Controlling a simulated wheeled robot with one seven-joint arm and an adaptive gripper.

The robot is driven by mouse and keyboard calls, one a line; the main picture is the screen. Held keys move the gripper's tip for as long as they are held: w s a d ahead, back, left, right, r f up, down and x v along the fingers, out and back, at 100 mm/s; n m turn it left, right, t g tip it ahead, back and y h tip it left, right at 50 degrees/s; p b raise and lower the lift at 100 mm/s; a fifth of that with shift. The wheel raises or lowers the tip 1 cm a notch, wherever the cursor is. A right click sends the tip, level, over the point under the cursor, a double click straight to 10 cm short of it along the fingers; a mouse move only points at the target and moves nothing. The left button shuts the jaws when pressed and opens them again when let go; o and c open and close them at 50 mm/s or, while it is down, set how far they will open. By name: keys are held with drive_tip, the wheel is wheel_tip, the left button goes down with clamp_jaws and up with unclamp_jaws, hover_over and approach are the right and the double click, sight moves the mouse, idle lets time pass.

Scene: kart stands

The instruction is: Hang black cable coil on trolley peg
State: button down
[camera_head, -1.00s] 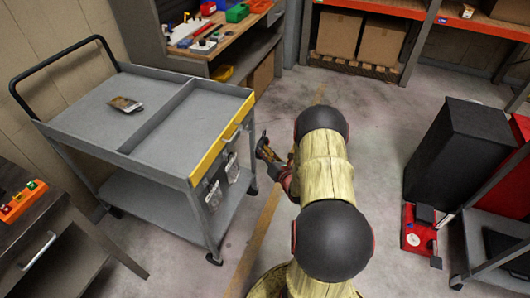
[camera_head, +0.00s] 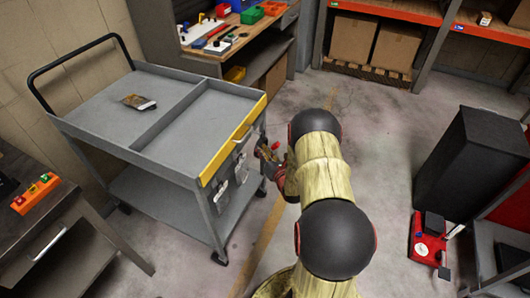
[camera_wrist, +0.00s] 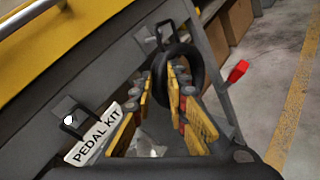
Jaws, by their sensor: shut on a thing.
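The grey trolley (camera_head: 150,185) with a yellow front strip (camera_head: 233,140) stands left of my arm. In the wrist view, my gripper (camera_wrist: 172,68) is shut on the black cable coil (camera_wrist: 201,68), a ring held upright at its fingertips. A trolley peg (camera_wrist: 163,32) on a dark plate is just beyond the coil's top. I cannot tell whether the coil is around this peg or only in front of it. In the head view my gripper (camera_head: 264,157) is beside the trolley's end; the coil is not clear there.
A bag labelled PEDAL KIT (camera_wrist: 95,140) hangs at another peg (camera_wrist: 70,117), near my gripper's left. A red object (camera_wrist: 237,72) shows to the right of the coil. A small packet (camera_head: 138,102) lies on the trolley's top tray.

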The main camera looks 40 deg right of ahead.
drive_tip(key=shift+w+a, duration=0.2)
drive_tip(key=shift+w, duration=0.3)
drive_tip(key=shift+w+a, duration=0.2)
drive_tip(key=shift+w, duration=0.25)
drive_tip(key=shift+w+a+f, duration=0.25)
drive_tip(key=shift+w+f, duration=0.25)
drive_tip(key=c, duration=1.7)
unclamp_jaws()
drive_tip(key=shift+f, duration=0.1)
drive_tip(key=v, duration=1.2)
